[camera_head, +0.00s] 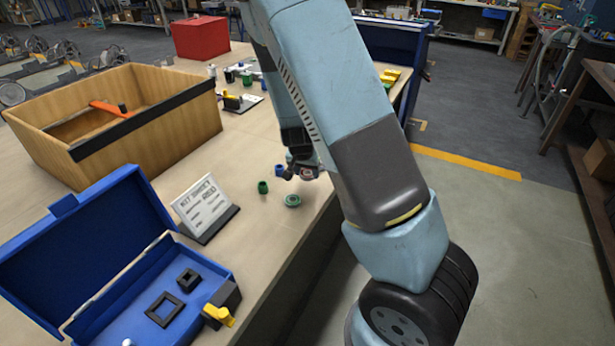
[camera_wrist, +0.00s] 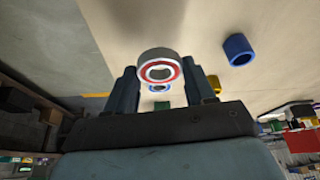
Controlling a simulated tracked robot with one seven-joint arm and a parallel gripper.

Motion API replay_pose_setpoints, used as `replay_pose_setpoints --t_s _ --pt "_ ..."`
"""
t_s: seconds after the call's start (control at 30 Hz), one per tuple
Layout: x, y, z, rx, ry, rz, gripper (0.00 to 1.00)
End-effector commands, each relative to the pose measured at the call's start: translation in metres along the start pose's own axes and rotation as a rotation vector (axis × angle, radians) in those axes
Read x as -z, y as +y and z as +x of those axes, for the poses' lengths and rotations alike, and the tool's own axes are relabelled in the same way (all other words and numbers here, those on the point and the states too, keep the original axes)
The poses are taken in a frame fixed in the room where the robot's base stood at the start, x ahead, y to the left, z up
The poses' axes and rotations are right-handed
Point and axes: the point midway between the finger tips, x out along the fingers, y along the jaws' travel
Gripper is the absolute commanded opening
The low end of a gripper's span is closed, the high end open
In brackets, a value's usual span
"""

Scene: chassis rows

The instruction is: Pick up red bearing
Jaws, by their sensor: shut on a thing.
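The red bearing (camera_wrist: 159,69) is a metal ring with a red inner band. It sits between the two fingers of my gripper (camera_wrist: 165,85) in the wrist view, and the fingers are shut on it. In the head view my gripper (camera_head: 303,170) is over the right edge area of the workbench (camera_head: 240,235), with the bearing (camera_head: 309,172) small and partly hidden by it. I cannot tell whether the bearing touches the bench.
A green ring (camera_head: 292,200), a green sleeve (camera_head: 263,187) and a blue sleeve (camera_head: 279,170) lie close by; the blue one also shows in the wrist view (camera_wrist: 238,49). A sign (camera_head: 203,208), an open blue case (camera_head: 92,240) and a wooden crate (camera_head: 178,125) stand left.

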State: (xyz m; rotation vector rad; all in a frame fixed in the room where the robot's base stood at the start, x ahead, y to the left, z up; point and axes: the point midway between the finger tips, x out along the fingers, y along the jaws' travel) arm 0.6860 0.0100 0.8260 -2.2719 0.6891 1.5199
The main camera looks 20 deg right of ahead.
Motion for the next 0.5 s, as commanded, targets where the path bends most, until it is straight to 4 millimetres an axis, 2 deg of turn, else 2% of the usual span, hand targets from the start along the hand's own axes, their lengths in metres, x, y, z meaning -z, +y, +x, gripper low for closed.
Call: replay_pose_setpoints --t_s 0.03,0.2,0.5 --pt "-0.003 0.001 -0.011 0.004 0.002 -0.002 0.20" --pt "-0.011 0.006 -0.036 0.003 0.001 -0.002 0.20" --pt "-0.027 0.016 -0.069 0.002 0.000 -0.002 0.20"
